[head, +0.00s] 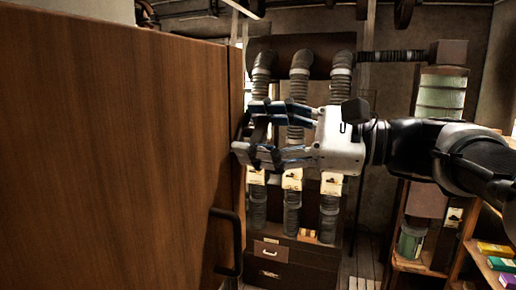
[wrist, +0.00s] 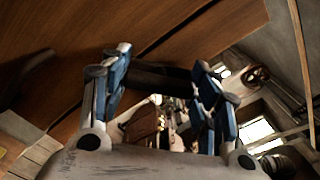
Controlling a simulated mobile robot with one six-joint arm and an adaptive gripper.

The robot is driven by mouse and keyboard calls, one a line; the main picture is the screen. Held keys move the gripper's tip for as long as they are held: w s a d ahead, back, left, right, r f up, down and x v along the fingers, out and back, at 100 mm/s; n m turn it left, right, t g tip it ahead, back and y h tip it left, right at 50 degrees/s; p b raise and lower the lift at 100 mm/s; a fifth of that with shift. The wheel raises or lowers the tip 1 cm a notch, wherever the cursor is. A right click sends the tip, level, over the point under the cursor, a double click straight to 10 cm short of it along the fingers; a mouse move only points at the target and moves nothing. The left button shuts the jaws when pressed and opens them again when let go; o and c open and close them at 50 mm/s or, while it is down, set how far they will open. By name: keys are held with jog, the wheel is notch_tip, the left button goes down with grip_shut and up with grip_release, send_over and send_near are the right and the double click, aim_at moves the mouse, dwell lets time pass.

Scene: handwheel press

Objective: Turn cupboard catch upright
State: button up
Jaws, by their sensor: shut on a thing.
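The cupboard (head: 110,150) fills the left side of the head view with its brown wooden door, and its wood also crosses the top of the wrist view (wrist: 60,50). The dark catch (head: 258,131) is at the door's right edge, mostly hidden by my fingers. In the wrist view the catch (wrist: 163,78) is a dark bar spanning between the fingers. My gripper (head: 246,128) reaches in from the right, with one finger above and one below, and is shut on the catch. The catch's exact tilt is hard to tell.
A black door handle (head: 229,243) sticks out below my gripper on the door's right edge. Behind stand ribbed pipes (head: 300,90) and a dark drawer unit (head: 278,262). A wooden shelf with coloured boxes (head: 497,250) stands at the right.

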jog(key=n+b, duration=0.4)
jog(key=n, duration=0.1)
jog(key=shift+f+n+b, duration=0.15)
jog(key=shift+n+b, duration=0.15)
jog(key=shift+b, duration=0.05)
jog(key=n+b, duration=0.2)
jog(key=n, duration=0.1)
jog(key=shift+b, duration=0.3)
jog(key=shift+n+b, duration=0.35)
jog(key=shift+n, duration=0.35)
jog(key=shift+r, duration=0.2)
jog(key=o, duration=1.1)
jog(key=shift+a+f, duration=0.1)
jog(key=shift+a, duration=0.1)
jog(key=shift+d, duration=0.2)
